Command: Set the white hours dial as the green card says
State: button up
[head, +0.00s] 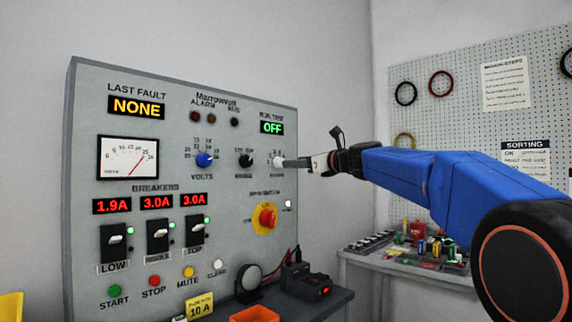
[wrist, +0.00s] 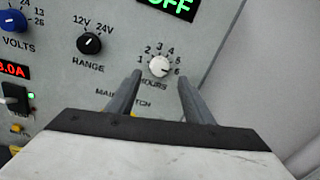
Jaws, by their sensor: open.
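The white hours dial (wrist: 159,66) is at the upper middle of the wrist view, ringed by the numbers 1 to 6. Its mark seems to point to the lower right, near 6. In the head view the dial (head: 278,161) is at the panel's right side. My gripper (wrist: 159,77) is open, one finger on the left and one on the right below the dial. In the head view my gripper (head: 290,162) has its tips very close to the dial; I cannot tell whether they touch it. I cannot make out a green card in either view.
The black range knob (wrist: 89,43) is left of the dial, and the blue volts knob (head: 204,160) is further left. A red emergency knob (head: 267,218) on yellow is below. A yellow card (head: 200,306) reads 10 A. An orange tray (head: 254,315) is on the bench.

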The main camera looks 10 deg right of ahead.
aim_at(280, 162)
jog(key=shift+x, duration=3)
jog(key=c, duration=1)
